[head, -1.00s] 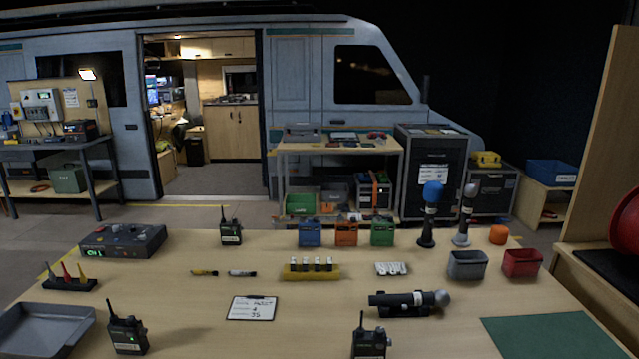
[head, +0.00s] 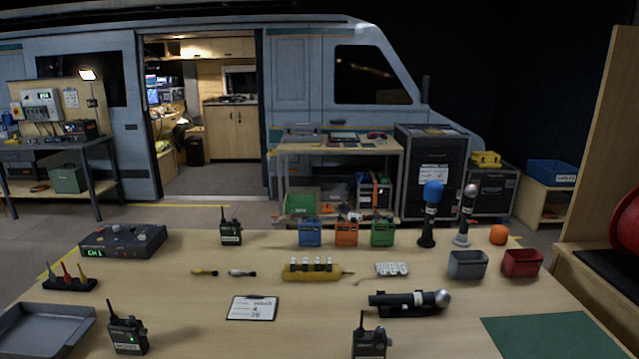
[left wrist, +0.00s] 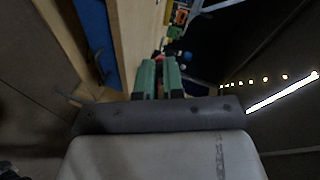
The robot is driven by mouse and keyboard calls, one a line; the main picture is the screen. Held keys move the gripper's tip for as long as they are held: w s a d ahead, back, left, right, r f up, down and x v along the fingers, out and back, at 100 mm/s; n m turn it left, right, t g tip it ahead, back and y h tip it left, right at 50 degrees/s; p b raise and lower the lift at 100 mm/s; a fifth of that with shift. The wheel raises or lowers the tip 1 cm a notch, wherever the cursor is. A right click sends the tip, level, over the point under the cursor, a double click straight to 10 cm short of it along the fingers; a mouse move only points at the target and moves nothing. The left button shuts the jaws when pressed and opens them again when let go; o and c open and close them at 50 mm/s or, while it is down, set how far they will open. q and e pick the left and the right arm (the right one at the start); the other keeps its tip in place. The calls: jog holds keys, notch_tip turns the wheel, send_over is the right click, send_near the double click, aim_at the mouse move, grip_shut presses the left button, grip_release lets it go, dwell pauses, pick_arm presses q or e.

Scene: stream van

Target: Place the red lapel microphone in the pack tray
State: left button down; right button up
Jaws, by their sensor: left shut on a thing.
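The grey tray (head: 62,311), which looks like the pack tray, lies at the front left of the table in the head view, partly cut off by the frame. It looks empty in the part that shows. My left gripper (left wrist: 158,66) shows only in the left wrist view. Its green fingers are shut on a small red thing, mostly hidden between them, which looks like the red lapel microphone (left wrist: 157,67). A yellow-and-black lapel microphone (head: 204,272) and a white-and-black one (head: 242,272) lie on the table. My right gripper is in neither view.
A black stand (head: 70,287) with coloured cones is behind the tray. A radio (head: 128,335) stands right of the tray, and a clipboard (head: 252,308) lies beyond it. A control box (head: 124,241), small bins (head: 347,235) and handheld microphones (head: 431,218) are farther back.

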pick_arm(q)
jog(key=d+n+y, duration=0.2)
jog(key=d, duration=0.4)
jog(key=shift+d+y, duration=0.25)
jog(key=shift+y, duration=0.15)
jog(key=shift+w, duration=0.15)
